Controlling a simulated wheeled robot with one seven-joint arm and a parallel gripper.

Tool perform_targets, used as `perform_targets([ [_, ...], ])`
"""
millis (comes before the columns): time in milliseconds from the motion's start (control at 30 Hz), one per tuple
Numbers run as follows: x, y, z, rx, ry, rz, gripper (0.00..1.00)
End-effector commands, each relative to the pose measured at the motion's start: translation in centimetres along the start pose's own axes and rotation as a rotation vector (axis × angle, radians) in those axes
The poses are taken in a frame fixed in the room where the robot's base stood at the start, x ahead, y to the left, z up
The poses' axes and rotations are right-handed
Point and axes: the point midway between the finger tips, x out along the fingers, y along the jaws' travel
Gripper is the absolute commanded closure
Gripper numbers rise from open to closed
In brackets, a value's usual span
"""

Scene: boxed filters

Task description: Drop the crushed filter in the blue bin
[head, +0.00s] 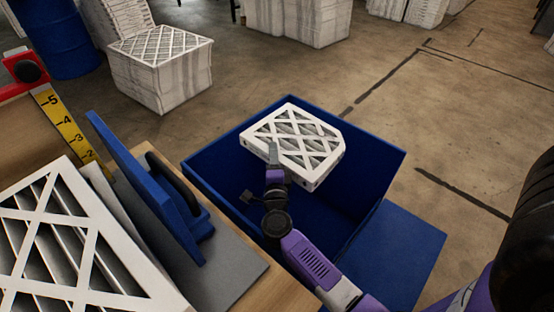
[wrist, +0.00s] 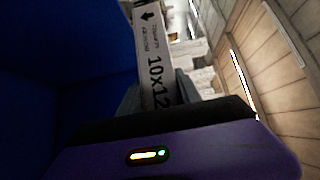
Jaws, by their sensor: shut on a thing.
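The crushed filter (head: 300,140) is a white frame with a diamond lattice face, and its right corner looks cut in or bent. My gripper (head: 272,158) is shut on its near edge and holds it tilted over the opening of the blue bin (head: 372,180). The filter overlaps the bin's far rim in the head view; the exact height cannot be told. In the wrist view the filter's printed edge (wrist: 155,70), reading "10x12", sits between the fingers of my gripper (wrist: 158,92). Blue bin wall (wrist: 60,60) fills the left of that view.
A wooden bench at left holds another white filter (head: 75,235), a blue block with a black handle (head: 160,190) and a yellow measuring scale (head: 62,125). White stacks (head: 165,80) and a blue barrel (head: 60,40) stand behind. The floor right of the bin is clear.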

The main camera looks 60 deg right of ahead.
Motion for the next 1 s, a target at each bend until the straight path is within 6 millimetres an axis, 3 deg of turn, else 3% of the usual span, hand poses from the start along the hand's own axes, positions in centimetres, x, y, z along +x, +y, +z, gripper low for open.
perform_targets([
  [200,0.0,-0.1,0.0,0.0,0.0,-0.001,1.0],
  [233,0.0,-0.1,0.0,0.0,0.0,-0.001,0.57],
  [367,0.0,-0.1,0.0,0.0,0.0,-0.001,0.34],
  [733,0.0,-0.5,0.0,0.002,0.0,0.0,0.34],
  [867,0.0,-2.3,0.0,0.002,0.0,-0.002,0.34],
  [1000,0.0,-5.3,0.0,0.004,0.0,-0.003,0.34],
])
